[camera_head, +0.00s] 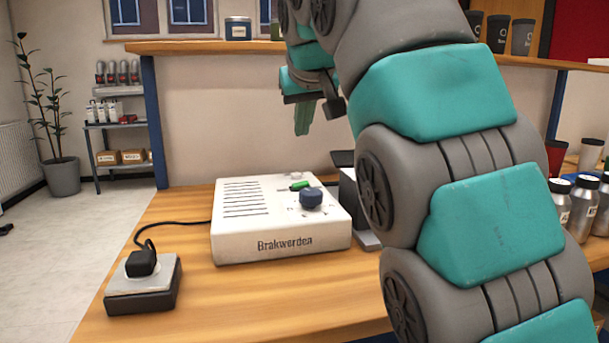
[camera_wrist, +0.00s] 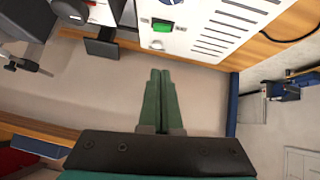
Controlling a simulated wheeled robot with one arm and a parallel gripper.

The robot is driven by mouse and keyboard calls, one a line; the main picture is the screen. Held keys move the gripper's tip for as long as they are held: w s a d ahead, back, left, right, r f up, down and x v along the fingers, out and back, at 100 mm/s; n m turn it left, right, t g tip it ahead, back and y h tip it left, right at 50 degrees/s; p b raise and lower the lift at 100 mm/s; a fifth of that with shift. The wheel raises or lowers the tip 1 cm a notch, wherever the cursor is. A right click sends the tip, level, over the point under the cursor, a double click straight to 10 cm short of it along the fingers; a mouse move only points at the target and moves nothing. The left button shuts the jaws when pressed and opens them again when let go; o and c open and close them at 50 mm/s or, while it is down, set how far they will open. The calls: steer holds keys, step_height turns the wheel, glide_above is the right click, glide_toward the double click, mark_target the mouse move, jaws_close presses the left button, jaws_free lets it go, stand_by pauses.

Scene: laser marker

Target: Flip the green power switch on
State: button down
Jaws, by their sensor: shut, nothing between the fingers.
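In the wrist view the green switch (camera_wrist: 162,26) lies on the white panel at the top, just beyond the fingertips. My gripper (camera_head: 303,130) is above and behind the box in the head view, pointing down. Its green fingers (camera_wrist: 160,72) are together and empty, apart from the switch. I cannot tell which way the switch is set.
A black plug sits in a socket block (camera_head: 143,290) at the table's left, with its cable running to the box. A dark device (camera_head: 349,190) stands right of the box. Several metal bottles (camera_head: 582,205) stand at the right. The table front left of my arm is clear.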

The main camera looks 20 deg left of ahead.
steer(key=shift+w+d+f+b, duration=0.1)
steer(key=shift+d+b, duration=0.05)
steer(key=shift+b, duration=0.15)
stand_by(0.4)
steer(key=b, duration=0.1)
glide_above(301, 185)
steer(key=f, duration=0.7)
steer(key=shift+s+d+f, duration=0.15)
steer(key=shift+s+f, duration=0.15)
steer(key=shift+s, duration=0.05)
steer(key=shift+d+f+b, duration=0.2)
steer(key=shift+f+b, duration=0.2)
steer(key=shift+f, duration=0.35)
steer(key=shift+w+d+f, duration=0.1)
steer(key=shift+f, duration=0.8)
